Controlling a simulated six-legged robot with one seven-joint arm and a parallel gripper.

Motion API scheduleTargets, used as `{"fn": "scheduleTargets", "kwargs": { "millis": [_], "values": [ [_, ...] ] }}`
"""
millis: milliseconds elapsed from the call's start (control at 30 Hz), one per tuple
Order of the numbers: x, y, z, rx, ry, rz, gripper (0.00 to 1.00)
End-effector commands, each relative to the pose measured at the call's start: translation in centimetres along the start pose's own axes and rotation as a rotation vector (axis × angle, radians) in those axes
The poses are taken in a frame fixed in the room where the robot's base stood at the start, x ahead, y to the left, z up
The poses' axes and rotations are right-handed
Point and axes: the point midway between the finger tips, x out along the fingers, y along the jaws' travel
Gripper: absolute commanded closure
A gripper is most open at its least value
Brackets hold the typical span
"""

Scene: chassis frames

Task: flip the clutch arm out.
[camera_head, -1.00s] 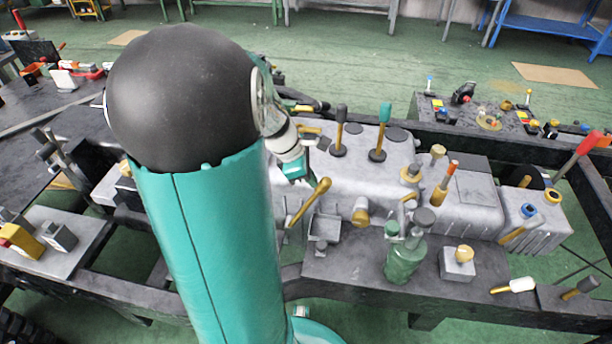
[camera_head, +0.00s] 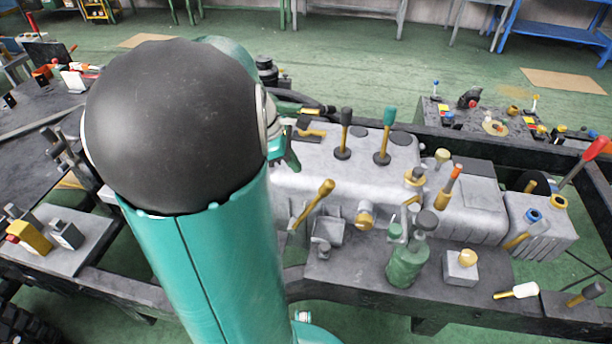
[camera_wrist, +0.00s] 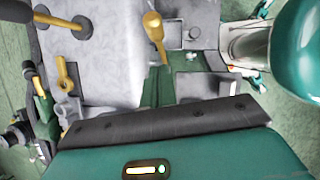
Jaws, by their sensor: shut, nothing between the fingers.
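A yellow lever with a rounded knob (camera_head: 314,202) leans up from the near left side of the grey gearbox housing (camera_head: 375,180); I take it as the clutch arm, though no label shows. It also shows in the wrist view (camera_wrist: 156,35), at top centre. My gripper shows in the wrist view (camera_wrist: 190,118) as a dark edge on a teal body along the bottom. It is shut and empty, apart from the lever in that picture. In the head view my large black and teal arm hides most of the gripper; a small teal part (camera_head: 285,150) shows beside the housing.
Upright levers with black (camera_head: 345,118) and teal (camera_head: 389,118) knobs stand on the housing. A green bottle-like part (camera_head: 405,262) stands in front. Dark frame rails (camera_head: 350,300) surround the housing.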

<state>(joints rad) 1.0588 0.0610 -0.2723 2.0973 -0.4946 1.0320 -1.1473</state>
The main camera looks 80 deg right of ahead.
Motion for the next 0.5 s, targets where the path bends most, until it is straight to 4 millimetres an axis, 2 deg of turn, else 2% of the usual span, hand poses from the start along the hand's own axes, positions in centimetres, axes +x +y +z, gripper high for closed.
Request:
{"fn": "scheduleTargets", "kwargs": {
  "millis": [33,200,333,500],
  "values": [
    [-1.2,0.1,-0.1,-0.002,0.002,0.005,1.00],
    [-3.8,0.2,0.0,-0.002,0.002,0.005,1.00],
    [-4.7,0.2,0.1,-0.003,0.002,0.004,1.00],
    [-4.8,0.1,0.1,-0.003,0.002,0.003,1.00]
  ]
}}
